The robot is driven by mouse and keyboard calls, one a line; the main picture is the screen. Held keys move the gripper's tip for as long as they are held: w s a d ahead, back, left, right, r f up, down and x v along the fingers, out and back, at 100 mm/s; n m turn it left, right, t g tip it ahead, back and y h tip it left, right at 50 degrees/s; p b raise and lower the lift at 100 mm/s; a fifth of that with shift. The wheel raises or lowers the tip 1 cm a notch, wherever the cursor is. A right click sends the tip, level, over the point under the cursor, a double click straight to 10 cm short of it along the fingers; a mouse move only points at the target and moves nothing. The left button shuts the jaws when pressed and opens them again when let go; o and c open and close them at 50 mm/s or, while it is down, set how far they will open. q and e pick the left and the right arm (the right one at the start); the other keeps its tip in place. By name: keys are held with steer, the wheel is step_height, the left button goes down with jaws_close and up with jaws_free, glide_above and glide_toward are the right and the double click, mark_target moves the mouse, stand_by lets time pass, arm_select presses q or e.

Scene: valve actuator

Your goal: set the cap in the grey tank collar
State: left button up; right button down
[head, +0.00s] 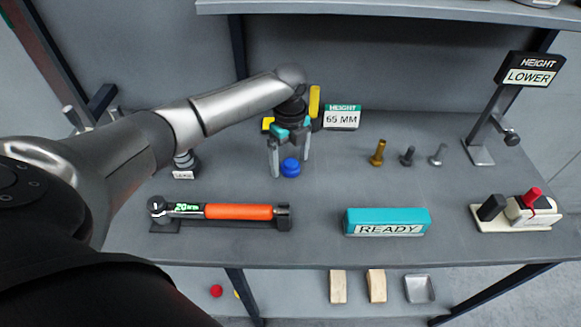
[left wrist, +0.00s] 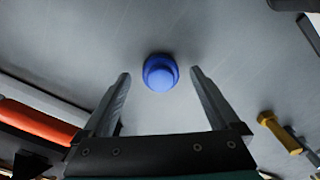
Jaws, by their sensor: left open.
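A round, stepped blue cap (head: 290,168) rests on the grey table near its middle. In the left wrist view the cap (left wrist: 160,73) lies between and slightly beyond the fingertips, with clear gaps on both sides. My left gripper (head: 290,164) is open and empty, pointing down around the cap in the head view. Its fingers (left wrist: 160,80) also show spread in the left wrist view. I cannot make out a grey tank collar in either view. My right gripper is not in view.
A torque wrench (head: 238,212) with an orange grip lies front left. A teal READY block (head: 387,221) stands front middle. Several bolts (head: 378,153) stand to the right. A 65 MM sign (head: 342,118) and a yellow piece (head: 315,101) are behind the gripper. Table between cap and bolts is clear.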

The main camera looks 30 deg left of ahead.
mark_target(291, 163)
arm_select(q)
steer(key=shift+c, duration=0.2)
jaws_close()
steer(key=shift+r, duration=0.1)
stand_by(0.5)
steer(key=shift+r, duration=0.1)
steer(key=shift+s+d+r, duration=0.1)
steer(key=shift+r, duration=0.05)
step_height(291, 163, up, 6)
steer(key=shift+r+p, duration=0.2)
steer(key=shift+p, duration=0.55)
steer(key=s+d+p, duration=0.1)
steer(key=s+d, duration=1.1)
steer(key=s, duration=0.3)
steer(key=shift+s+p, duration=0.35)
steer(key=shift+s, duration=0.05)
